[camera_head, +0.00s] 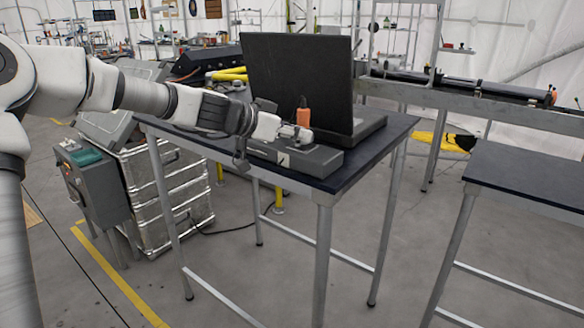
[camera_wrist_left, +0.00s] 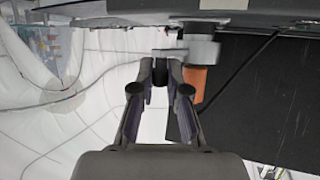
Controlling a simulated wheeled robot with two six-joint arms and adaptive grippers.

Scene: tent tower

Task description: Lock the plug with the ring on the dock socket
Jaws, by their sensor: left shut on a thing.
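The orange plug (camera_head: 304,115) stands upright on the low grey dock (camera_head: 318,160) at the table's front. In the left wrist view the plug (camera_wrist_left: 195,80) hangs below the dock's edge, as that picture is upside down. A light grey ring (camera_wrist_left: 203,51) sits around the plug's base and has a tab reaching left. My left gripper (camera_wrist_left: 167,62) is shut on the ring's tab, beside the plug. In the head view this gripper (camera_head: 284,131) is just left of the plug, low over the dock. The socket is hidden under the ring and plug. My right gripper is out of view.
A large black screen (camera_head: 295,80) stands behind the dock on the dark table (camera_head: 345,182). A second dark table (camera_head: 525,178) is at the right, with open floor between. Metal cases (camera_head: 170,185) and a grey control box (camera_head: 92,180) stand left of the table.

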